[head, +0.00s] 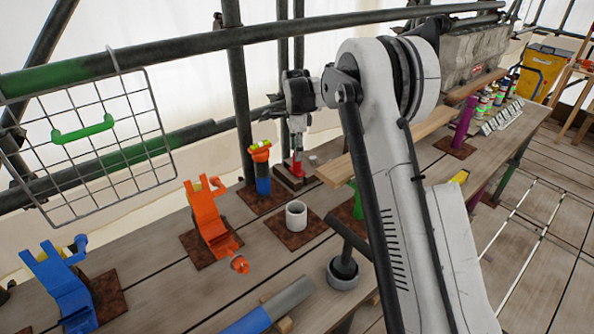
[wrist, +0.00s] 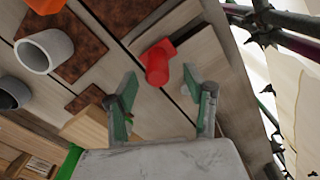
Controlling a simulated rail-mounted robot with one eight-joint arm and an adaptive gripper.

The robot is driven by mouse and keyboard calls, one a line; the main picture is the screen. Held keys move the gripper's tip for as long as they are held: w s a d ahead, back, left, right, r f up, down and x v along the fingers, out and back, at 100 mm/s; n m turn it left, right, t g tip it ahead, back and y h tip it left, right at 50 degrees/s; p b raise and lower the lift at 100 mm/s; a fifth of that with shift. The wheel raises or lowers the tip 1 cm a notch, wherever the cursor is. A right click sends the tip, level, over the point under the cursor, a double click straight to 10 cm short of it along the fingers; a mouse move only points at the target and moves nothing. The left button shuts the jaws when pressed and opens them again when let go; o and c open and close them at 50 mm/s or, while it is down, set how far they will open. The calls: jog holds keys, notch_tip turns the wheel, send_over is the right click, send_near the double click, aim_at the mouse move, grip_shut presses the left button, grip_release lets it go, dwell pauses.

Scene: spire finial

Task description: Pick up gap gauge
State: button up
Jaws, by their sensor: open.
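A small red piece (head: 297,166) stands on a dark base at the back of the bench, directly below my gripper (head: 298,138). It is the likely gap gauge, though its shape is too small to be sure. In the wrist view the red piece (wrist: 157,62) has a rounded end and a side lug. It lies just beyond and between the fingertips of my gripper (wrist: 161,76). The fingers are open and apart, with nothing held between them. Whether a finger touches the red piece cannot be told.
A white cup (head: 296,216) stands in front, and an orange-topped blue cylinder (head: 261,170) is close on the left. An orange clamp-like piece (head: 207,220) is further left. Wooden planks (head: 345,168) lie on the right. Scaffold tubes (head: 240,90) run behind the bench.

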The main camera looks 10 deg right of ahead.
aim_at(296, 163)
jog(key=shift+s+f, duration=0.2)
jog(key=shift+f, duration=2.45)
jog(key=shift+c, duration=0.2)
grip_shut()
